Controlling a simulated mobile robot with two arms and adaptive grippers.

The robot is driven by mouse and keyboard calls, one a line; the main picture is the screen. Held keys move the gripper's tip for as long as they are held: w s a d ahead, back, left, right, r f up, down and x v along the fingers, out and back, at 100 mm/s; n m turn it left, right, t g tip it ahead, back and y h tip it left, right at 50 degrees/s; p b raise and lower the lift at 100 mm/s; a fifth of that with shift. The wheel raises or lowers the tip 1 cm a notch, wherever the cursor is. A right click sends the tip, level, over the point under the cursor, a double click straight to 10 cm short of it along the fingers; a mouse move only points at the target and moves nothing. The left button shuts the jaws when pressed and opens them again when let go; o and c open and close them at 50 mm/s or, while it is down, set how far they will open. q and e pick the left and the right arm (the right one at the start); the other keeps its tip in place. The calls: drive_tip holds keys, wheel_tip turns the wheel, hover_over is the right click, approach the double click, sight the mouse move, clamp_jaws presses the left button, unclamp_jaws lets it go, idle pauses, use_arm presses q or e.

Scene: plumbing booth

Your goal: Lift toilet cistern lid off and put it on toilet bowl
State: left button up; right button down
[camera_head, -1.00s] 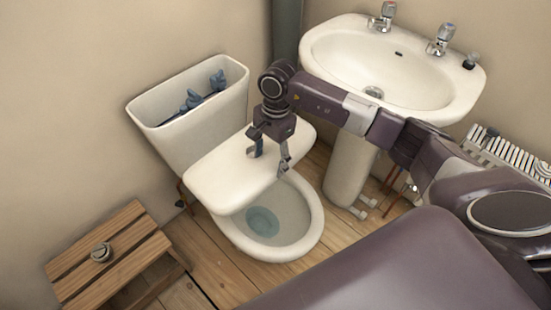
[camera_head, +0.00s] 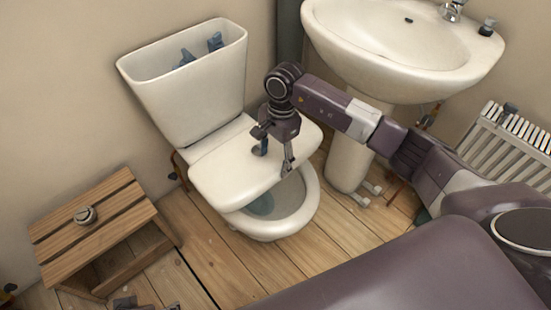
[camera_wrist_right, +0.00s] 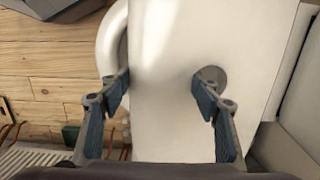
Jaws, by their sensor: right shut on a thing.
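The white cistern lid (camera_head: 216,172) is a flat slab with a hole, lying across the rear part of the toilet bowl (camera_head: 283,226). My right gripper (camera_head: 274,160) reaches down from above and is shut on the lid, one finger at the hole and the other at its edge. The right wrist view also shows the lid (camera_wrist_right: 165,35) between the fingers (camera_wrist_right: 160,90). I cannot tell whether the lid touches the bowl. The cistern (camera_head: 195,100) is open behind it, with blue-grey fittings (camera_head: 203,50) inside. My left gripper does not show.
Bare wooden floor (camera_head: 190,225) lies between stool and toilet.

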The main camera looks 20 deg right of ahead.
drive_tip(key=shift+w+a+f+b, duration=0.1)
drive_tip(key=shift+f+b, duration=0.5)
drive_tip(key=shift+f, duration=0.3)
drive_tip(key=shift+f+b, duration=0.7)
drive_tip(key=shift+f, duration=0.45)
drive_tip(key=shift+f+b, duration=0.35)
drive_tip(key=shift+f, duration=0.2)
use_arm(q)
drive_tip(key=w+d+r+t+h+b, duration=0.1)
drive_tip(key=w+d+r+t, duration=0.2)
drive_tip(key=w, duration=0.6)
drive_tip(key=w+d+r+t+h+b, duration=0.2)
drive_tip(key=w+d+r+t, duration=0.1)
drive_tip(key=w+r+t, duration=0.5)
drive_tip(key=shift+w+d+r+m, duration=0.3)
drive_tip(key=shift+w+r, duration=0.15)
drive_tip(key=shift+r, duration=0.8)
use_arm(e)
drive_tip(key=shift+f, duration=1.9)
